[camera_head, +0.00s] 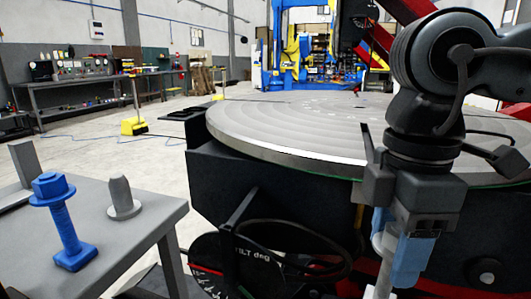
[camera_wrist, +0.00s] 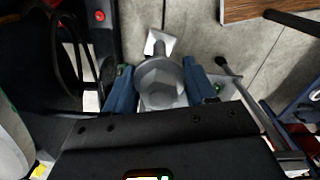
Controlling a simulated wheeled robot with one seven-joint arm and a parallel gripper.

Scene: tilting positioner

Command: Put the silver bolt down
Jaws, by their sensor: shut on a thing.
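My gripper (camera_head: 397,248) hangs at the right of the head view, in front of the dark positioner body and below the level of the round plate's top. Its blue fingers are shut on the silver bolt (camera_head: 384,246). The bolt hangs roughly upright, partly hidden by a finger, and its lower end is near the bottom edge of the picture. In the wrist view the silver bolt (camera_wrist: 160,84) sits between the two blue fingers, its wide round part towards the camera and a squarish pale end beyond it. It appears clear of any surface.
A grey side table (camera_head: 135,235) at the left carries a standing blue bolt (camera_head: 64,222) and a grey peg (camera_head: 121,195). The large round positioner plate (camera_head: 300,130) is empty where visible. A tilt dial (camera_head: 225,268) and a black cable lie between the table and my gripper.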

